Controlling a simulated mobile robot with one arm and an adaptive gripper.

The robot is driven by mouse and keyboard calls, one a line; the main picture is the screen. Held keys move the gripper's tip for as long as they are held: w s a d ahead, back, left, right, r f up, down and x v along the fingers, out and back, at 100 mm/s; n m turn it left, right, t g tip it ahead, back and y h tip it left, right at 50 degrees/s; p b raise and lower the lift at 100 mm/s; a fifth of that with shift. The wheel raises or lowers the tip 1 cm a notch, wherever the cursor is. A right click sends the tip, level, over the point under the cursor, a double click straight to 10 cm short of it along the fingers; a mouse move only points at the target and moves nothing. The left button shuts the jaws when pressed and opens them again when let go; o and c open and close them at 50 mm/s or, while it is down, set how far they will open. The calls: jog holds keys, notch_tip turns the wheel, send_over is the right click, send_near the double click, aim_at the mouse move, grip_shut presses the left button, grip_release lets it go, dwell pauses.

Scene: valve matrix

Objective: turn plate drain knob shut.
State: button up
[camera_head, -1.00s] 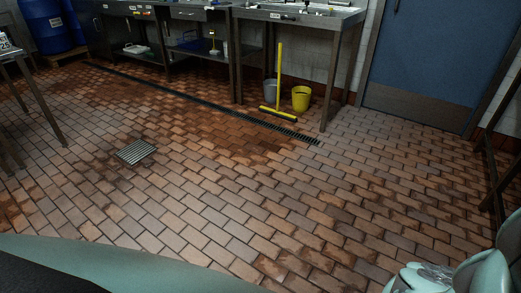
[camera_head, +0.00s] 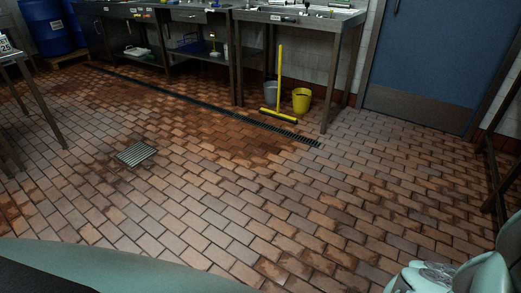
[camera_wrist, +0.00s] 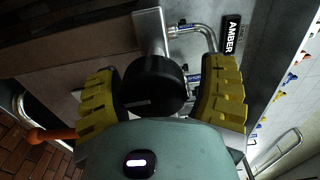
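A round black knob (camera_wrist: 153,82) with a short pale line on its face is in the middle of the wrist view. It sits at the end of a metal bracket or pipe fitting. My gripper (camera_wrist: 165,92) has its two yellow ribbed fingers spread on either side of the knob. Dark inner pads lie close to the knob's sides; I cannot make out firm contact. No readable label names this knob as the plate drain one. Neither the knob nor my gripper's fingers can be made out in the head view.
In the wrist view, a bent steel pipe (camera_wrist: 205,38) and a black "AMBER" sign (camera_wrist: 231,33) are beyond the knob. An orange handle-like part (camera_wrist: 55,134) is at left. The head view shows open tiled floor, a floor drain (camera_head: 136,154), a steel bench (camera_head: 300,17) and a yellow bucket (camera_head: 301,101).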

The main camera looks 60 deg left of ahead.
jog(key=shift+o, duration=0.6)
jog(key=shift+w+f, duration=0.1)
jog(key=shift+a, duration=0.55)
jog(key=v, duration=1.1)
